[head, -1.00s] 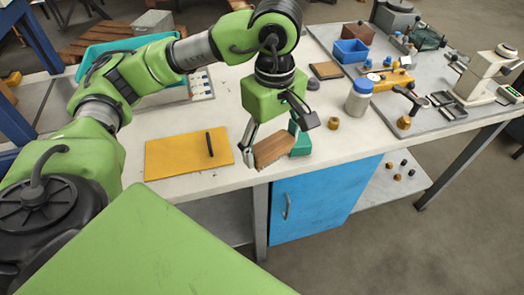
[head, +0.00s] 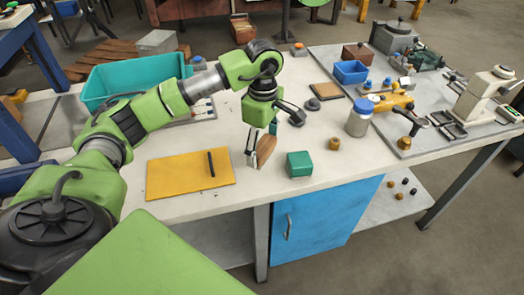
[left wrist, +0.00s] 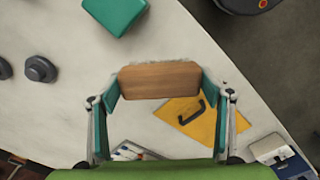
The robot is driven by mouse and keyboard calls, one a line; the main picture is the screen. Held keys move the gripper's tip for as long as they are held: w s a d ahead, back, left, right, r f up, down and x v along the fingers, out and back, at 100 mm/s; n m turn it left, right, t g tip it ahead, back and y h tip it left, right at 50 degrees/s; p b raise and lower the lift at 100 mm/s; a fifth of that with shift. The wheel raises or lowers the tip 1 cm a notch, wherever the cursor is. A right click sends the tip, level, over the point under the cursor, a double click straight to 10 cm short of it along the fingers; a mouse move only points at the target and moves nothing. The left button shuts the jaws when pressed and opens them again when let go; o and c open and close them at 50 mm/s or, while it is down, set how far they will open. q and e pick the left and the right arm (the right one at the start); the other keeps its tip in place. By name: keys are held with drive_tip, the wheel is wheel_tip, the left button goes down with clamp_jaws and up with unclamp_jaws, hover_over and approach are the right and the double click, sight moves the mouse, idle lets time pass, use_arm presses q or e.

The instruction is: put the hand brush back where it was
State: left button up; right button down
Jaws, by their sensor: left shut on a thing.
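The hand brush (head: 266,149) has a brown wooden block. My left gripper (head: 258,147) is shut on it over the white bench, left of a teal-green block (head: 300,164). In the left wrist view the brush (left wrist: 160,80) lies crosswise between the two fingertips of the left gripper (left wrist: 160,84), with a thin pale fringe along its far edge. I cannot tell whether the brush touches the bench. My right gripper is not in view.
A yellow mat (head: 170,176) with a black bar-like handle (head: 211,164) lies left of the brush. A teal bin (head: 120,82) is behind my arm. Bare bench top surrounds the teal-green block.

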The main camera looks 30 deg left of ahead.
use_arm(q)
drive_tip(key=shift+w+a+f, duration=0.35)
drive_tip(key=shift+w+f, duration=0.1)
drive_tip(key=shift+f, duration=0.15)
drive_tip(key=f, duration=0.1)
drive_tip(key=f+p, duration=0.2)
drive_tip(key=f, duration=0.1)
drive_tip(key=shift+w+a, duration=0.25)
drive_tip(key=shift+w, duration=0.05)
drive_tip(key=shift+f, duration=0.15)
drive_tip(key=o, duration=0.6)
drive_tip(key=shift+f+b, duration=0.1)
drive_tip(key=shift+b, duration=0.2)
drive_tip(key=shift+c, duration=0.2)
drive_tip(key=o, duration=0.4)
